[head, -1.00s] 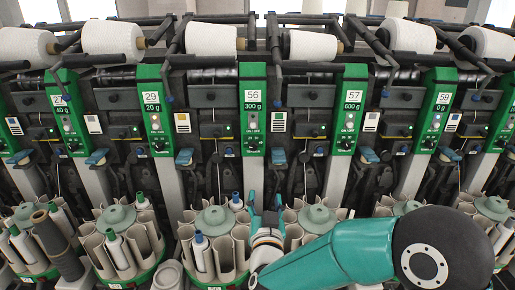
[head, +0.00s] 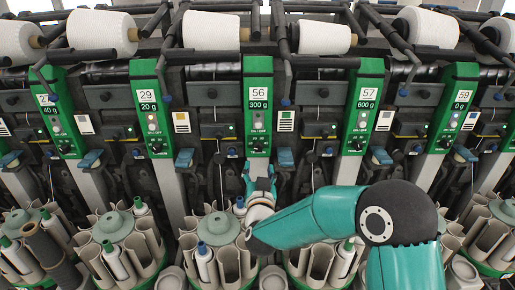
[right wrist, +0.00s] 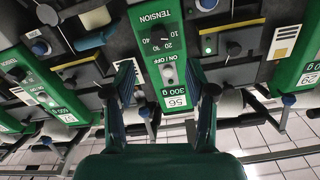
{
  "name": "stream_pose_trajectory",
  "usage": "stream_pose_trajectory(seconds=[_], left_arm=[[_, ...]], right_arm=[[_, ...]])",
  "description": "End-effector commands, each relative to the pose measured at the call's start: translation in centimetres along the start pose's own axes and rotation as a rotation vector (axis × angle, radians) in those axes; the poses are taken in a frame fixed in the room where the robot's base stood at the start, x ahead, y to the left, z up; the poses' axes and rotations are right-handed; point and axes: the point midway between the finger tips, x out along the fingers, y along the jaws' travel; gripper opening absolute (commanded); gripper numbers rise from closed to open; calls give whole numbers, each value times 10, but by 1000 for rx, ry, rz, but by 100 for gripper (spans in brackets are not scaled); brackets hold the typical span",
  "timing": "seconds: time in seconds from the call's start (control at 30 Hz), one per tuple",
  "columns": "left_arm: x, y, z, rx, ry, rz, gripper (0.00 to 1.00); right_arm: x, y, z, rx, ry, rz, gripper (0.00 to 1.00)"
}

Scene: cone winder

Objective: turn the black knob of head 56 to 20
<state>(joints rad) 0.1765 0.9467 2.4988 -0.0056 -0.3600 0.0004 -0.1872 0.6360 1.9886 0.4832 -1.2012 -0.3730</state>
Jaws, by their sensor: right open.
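Head 56 is a green panel (head: 258,105) marked 56 and 300 g, in the middle of the head view. Its black knob (head: 257,146) is low on the panel. In the right wrist view the knob (right wrist: 158,39) sits by the TENSION scale with numbers 10, 20 and 30; I cannot read its pointer for sure. My right gripper (head: 259,172) is just below the panel in the head view, open and empty. In the right wrist view its two fingers (right wrist: 160,72) are spread apart, with the panel between and beyond them, not touching the knob. My left gripper is not in view.
Green panels 29 (head: 152,112) and 57 (head: 364,108) stand either side. White yarn cones (head: 210,30) lie along the top. Blue levers (head: 285,158) stick out beside the panel. Round holders with bobbins (head: 217,230) stand below.

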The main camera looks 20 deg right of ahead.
Motion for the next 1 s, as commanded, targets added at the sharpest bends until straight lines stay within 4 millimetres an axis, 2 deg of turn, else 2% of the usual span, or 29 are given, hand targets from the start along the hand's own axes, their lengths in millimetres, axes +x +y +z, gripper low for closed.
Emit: stream_pose_trajectory(seconds=[0.03, 0.2, 0.43, 0.63, 0.93, 1.0], left_arm=[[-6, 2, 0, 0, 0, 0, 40], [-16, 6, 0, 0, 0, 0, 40], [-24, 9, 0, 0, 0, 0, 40], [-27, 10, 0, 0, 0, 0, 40], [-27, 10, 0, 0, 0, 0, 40], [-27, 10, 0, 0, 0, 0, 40]], right_arm=[[12, 2, -3, -1, 0, 4, 56], [48, 2, -3, -1, 1, 4, 56], [82, 2, -2, -1, 1, 4, 56], [94, 2, -1, -1, 1, 3, 56], [95, 3, 0, -1, 1, 2, 56], [95, 3, 0, -1, 1, 3, 44]])
